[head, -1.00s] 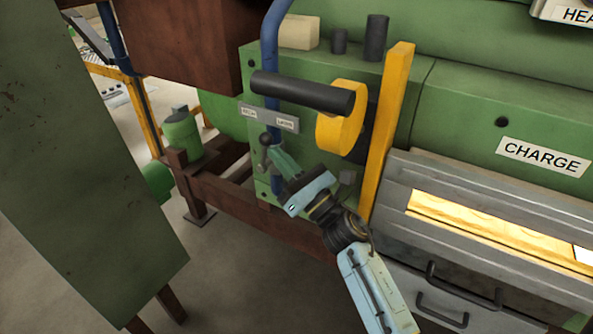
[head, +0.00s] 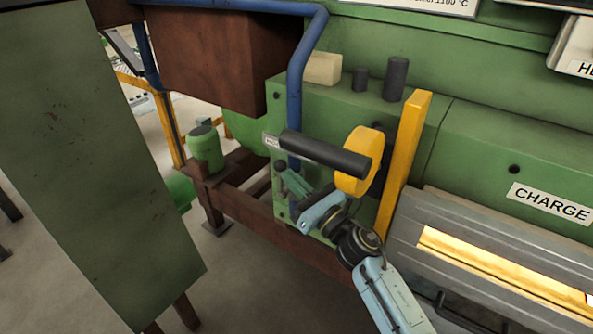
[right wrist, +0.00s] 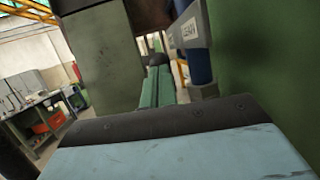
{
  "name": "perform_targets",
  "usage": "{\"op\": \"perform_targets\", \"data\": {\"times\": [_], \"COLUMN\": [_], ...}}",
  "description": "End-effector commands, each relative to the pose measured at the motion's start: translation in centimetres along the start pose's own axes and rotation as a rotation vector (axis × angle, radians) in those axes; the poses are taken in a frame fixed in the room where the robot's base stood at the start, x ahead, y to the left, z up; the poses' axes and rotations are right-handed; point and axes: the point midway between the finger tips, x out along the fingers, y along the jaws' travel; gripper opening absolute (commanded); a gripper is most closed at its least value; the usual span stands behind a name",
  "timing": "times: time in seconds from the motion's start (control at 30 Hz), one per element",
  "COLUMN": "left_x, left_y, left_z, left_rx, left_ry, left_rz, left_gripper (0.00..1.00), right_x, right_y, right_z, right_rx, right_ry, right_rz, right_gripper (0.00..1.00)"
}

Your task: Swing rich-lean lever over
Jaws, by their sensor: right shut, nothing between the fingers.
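The rich-lean lever shows as a dark ball knob (head: 280,165) on the left end of the green furnace housing, below a small grey label plate (head: 271,141). The plate's LEAN end (right wrist: 188,30) shows in the right wrist view; in the head view the black bar hides it. My right gripper (head: 290,177) is shut, its green fingers pointing up and left with their tips close to the knob. Whether they touch it I cannot tell. The fingers also show in the right wrist view (right wrist: 157,85), with a small grey part just beyond their tips. My left gripper is out of view.
A black bar (head: 325,153) with a yellow wheel (head: 359,161) juts out just above my right gripper. A yellow upright (head: 404,165) and the blue pipe (head: 296,95) stand close by. A green panel (head: 90,150) fills the left side.

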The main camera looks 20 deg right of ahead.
Motion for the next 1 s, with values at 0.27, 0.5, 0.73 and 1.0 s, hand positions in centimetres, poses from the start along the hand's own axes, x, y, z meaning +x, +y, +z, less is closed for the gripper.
{"op": "perform_targets", "data": {"times": [0.27, 0.5, 0.73, 1.0], "left_x": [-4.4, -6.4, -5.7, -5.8], "left_y": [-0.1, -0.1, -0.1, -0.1], "left_z": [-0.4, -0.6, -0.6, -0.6], "left_rx": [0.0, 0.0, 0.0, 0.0], "left_ry": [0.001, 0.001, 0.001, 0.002], "left_rz": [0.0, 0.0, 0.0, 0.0], "left_gripper": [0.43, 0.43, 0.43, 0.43], "right_x": [1.1, 1.8, 2.3, 2.2], "right_y": [0.2, 0.3, 0.4, 0.4], "right_z": [0.7, 0.5, 0.1, 0.2], "right_rx": [-0.023, -0.037, -0.036, -0.035], "right_ry": [0.112, 0.179, 0.182, 0.181], "right_rz": [0.002, 0.001, -0.001, -0.001], "right_gripper": [0.0, 0.0, 0.0, 0.0]}}
